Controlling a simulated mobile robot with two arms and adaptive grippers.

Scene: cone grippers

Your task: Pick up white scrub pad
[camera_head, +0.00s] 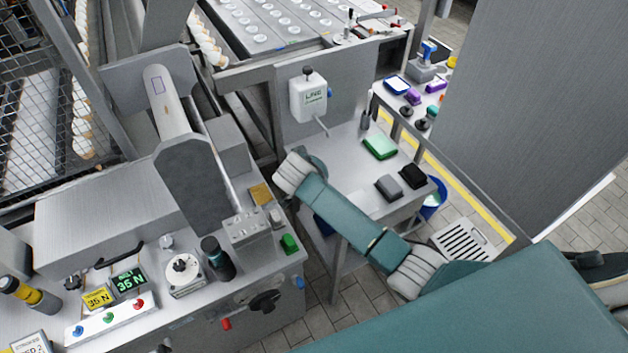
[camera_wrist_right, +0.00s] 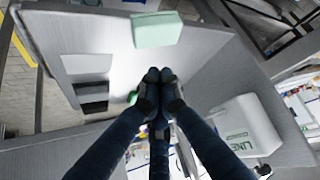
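In the right wrist view a pale block with a mint tint (camera_wrist_right: 157,30) lies on the light work surface, beyond my right fingertips. It is the lightest pad-like thing there; I cannot tell for sure that it is the white scrub pad. My right gripper (camera_wrist_right: 160,76) has its dark fingertips together, with nothing seen between them, apart from the block. In the head view my teal right arm reaches over the small workbench (camera_head: 345,160) and hides part of it; no clearly white pad shows there. My left gripper is not in view.
A white LINE box (camera_head: 308,98) is on the back panel. A blue bin (camera_head: 434,200) stands beside the bench. A machine (camera_head: 110,230) fills the left.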

